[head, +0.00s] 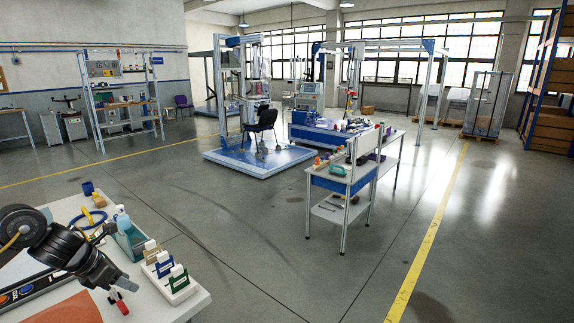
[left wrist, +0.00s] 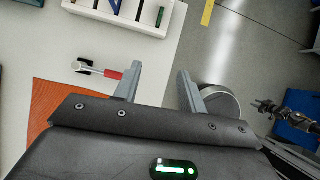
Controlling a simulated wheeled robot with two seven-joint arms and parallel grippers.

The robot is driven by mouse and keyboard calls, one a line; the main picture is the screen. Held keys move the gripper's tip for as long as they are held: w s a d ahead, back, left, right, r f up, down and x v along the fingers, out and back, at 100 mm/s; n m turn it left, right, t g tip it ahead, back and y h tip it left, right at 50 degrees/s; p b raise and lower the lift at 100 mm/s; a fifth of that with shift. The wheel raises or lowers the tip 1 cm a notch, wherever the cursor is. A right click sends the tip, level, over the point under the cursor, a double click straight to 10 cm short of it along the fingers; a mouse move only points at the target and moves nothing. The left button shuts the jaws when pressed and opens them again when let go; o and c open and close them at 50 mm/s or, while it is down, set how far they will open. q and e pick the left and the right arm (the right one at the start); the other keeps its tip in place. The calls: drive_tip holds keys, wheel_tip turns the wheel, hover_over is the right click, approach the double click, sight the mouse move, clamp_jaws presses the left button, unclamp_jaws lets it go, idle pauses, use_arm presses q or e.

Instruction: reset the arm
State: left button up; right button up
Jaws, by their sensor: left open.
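My left arm comes in from the left in the head view, over the near white table. Its gripper (head: 122,287) points down toward the table's front part. In the left wrist view the two grey fingers of the left gripper (left wrist: 159,84) are spread apart with nothing between them. A small metal clamp with a red handle (left wrist: 112,74) lies beside the left-hand finger. The red handle also shows in the head view (head: 119,302), just below the gripper. I cannot tell whether the finger touches it.
A workbench (head: 345,180) and a blue test platform with a dark chair (head: 262,125) stand farther off. Open grey floor lies between.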

use_arm(q)
drive_tip(key=d+f+n+t+h, duration=0.1)
drive_tip(key=d+f+n, duration=0.3)
drive_tip(key=d, duration=0.5)
drive_tip(key=d+f+n+t+h, duration=0.1)
drive_tip(key=d+f+n, duration=0.1)
drive_tip(key=d+f, duration=0.6)
drive_tip(key=s+d+f+n+t+y, duration=0.1)
drive_tip(key=s+d+f+n+t, duration=0.15)
drive_tip(key=s+d+n, duration=0.75)
drive_tip(key=s+a+f+n+g+y, duration=0.1)
drive_tip(key=s+a+f+n+g, duration=0.1)
drive_tip(key=s+n, duration=0.6)
drive_tip(key=s+a+f+n+g+y, duration=0.2)
drive_tip(key=s+f+n, duration=0.1)
drive_tip(key=s+n, duration=0.45)
drive_tip(key=s+a+f+n+g+y, duration=0.1)
drive_tip(key=s+a+f+n+g, duration=0.1)
drive_tip(key=s+n, duration=0.65)
wheel_tip(320, 180, down, 24)
drive_tip(key=w+g, duration=0.1)
drive_tip(key=s+a+f+g, duration=0.1)
drive_tip(key=s+a+f, duration=0.2)
drive_tip(key=s+f, duration=1.4)
drive_tip(key=shift+f+g, duration=0.25)
drive_tip(key=shift+g, duration=0.1)
drive_tip(key=shift+s, duration=0.1)
